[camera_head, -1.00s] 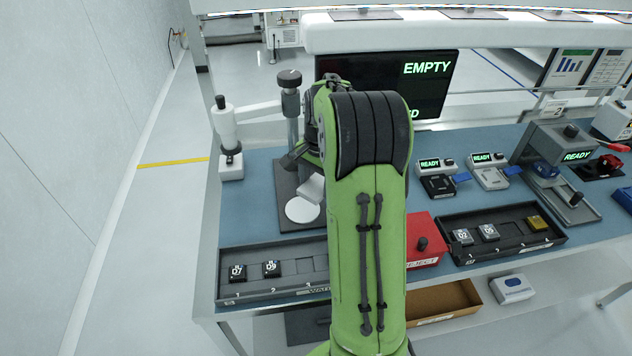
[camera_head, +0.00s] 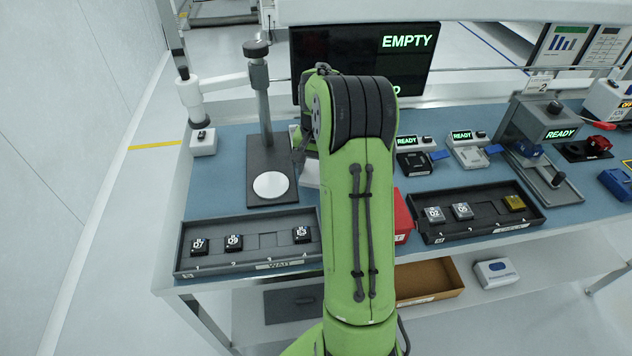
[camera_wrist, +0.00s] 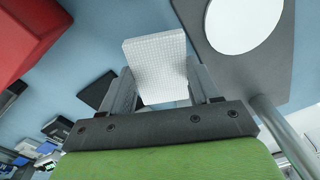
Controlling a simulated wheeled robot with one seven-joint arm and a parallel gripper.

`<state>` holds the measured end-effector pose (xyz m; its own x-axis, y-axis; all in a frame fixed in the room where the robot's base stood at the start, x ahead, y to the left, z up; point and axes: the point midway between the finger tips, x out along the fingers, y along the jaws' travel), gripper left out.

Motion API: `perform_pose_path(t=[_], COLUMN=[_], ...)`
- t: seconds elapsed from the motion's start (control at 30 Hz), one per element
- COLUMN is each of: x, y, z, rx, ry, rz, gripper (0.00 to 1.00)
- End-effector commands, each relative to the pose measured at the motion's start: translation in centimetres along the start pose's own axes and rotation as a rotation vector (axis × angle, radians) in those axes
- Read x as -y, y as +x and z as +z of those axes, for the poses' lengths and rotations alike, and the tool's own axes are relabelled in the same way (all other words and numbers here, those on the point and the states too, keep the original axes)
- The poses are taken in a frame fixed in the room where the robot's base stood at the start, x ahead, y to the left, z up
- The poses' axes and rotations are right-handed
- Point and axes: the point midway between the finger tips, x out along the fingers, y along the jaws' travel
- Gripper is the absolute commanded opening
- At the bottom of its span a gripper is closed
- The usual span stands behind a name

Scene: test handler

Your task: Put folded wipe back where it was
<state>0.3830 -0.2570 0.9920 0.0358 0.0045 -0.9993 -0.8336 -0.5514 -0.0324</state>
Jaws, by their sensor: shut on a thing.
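The folded wipe (camera_wrist: 155,62) is a white textured pad in the wrist view. My gripper (camera_wrist: 163,88) is shut on it, one finger at each side, and the wipe sticks out beyond the fingertips. In the head view a pale edge of the wipe (camera_head: 310,176) shows beside my arm, just right of the white disc (camera_head: 271,185). My arm hides most of the gripper there. How high the wipe is above the blue bench top (camera_head: 228,180) is hard to tell.
The dark stand base (camera_head: 255,160) with its post carries the white disc. A black WAIT tray (camera_head: 270,263) with several modules lies at the front. A red reject box (camera_head: 402,218) is right of my arm. The second tray (camera_head: 475,237) lies further right.

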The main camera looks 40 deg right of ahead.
Motion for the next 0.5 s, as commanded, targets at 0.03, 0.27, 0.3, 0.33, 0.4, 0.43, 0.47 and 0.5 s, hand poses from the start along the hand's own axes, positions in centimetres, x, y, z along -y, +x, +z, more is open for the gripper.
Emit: perform_pose_path(t=[0.03,0.27,0.3,0.33,0.4,0.43,0.47,0.5], x=[-0.2,-0.2,-0.2,-0.2,-0.2,-0.2,-0.2,-0.2], y=[1.4,3.9,3.8,3.8,3.8,3.8,3.9,4.0], z=[0.1,0.1,0.0,0.0,0.0,0.1,0.1,0.1], rx=[0.005,0.000,-0.001,-0.001,-0.001,0.000,0.000,0.000], ry=[0.003,0.003,0.003,0.003,0.003,0.003,0.003,0.003], rz=[0.002,0.001,0.001,0.001,0.001,0.001,0.001,0.001], gripper=[0.18,0.18,0.18,0.18,0.18,0.18,0.18,0.18])
